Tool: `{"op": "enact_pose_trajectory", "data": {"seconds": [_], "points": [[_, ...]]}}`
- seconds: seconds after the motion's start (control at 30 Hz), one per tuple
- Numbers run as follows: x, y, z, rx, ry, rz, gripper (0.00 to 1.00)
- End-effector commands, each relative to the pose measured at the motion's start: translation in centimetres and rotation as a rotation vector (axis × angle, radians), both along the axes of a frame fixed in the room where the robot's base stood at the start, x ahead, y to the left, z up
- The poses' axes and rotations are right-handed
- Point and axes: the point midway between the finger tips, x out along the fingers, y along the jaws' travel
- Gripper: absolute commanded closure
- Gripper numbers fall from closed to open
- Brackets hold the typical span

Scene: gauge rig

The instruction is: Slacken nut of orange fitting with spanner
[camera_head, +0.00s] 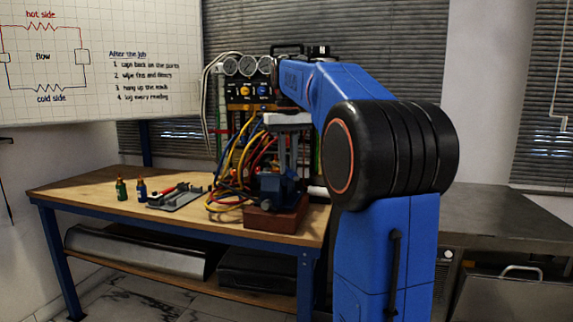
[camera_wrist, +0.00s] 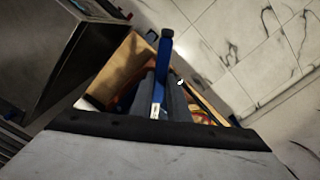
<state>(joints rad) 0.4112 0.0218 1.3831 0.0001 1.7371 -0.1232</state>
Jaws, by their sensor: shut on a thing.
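My gripper (camera_head: 289,168) points down over the right end of the wooden bench, close above a blue vise-like device (camera_head: 285,186). In the wrist view my gripper (camera_wrist: 162,100) has its grey fingers shut on a slim tool, which appears to be the spanner (camera_wrist: 165,48). It has a blue handle with a dark end and a bright metal part between the fingers. The spanner cannot be made out in the head view.
The blue device sits on a red-brown block (camera_head: 273,220). Yellow, red and blue hoses (camera_head: 231,190) crowd its left, below a gauge manifold (camera_head: 247,92). A grey tray (camera_head: 176,198) with tools and two small bottles (camera_head: 122,189) stand further left. The bench's left end is clear.

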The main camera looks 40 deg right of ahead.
Motion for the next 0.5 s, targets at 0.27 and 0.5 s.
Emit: {"op": "enact_pose_trajectory", "data": {"seconds": [0.27,0.5], "points": [[-0.09,-0.39,0.03,0.000,-0.001,0.033,1.00],[-0.17,-0.65,0.02,0.000,-0.001,0.057,1.00]]}}
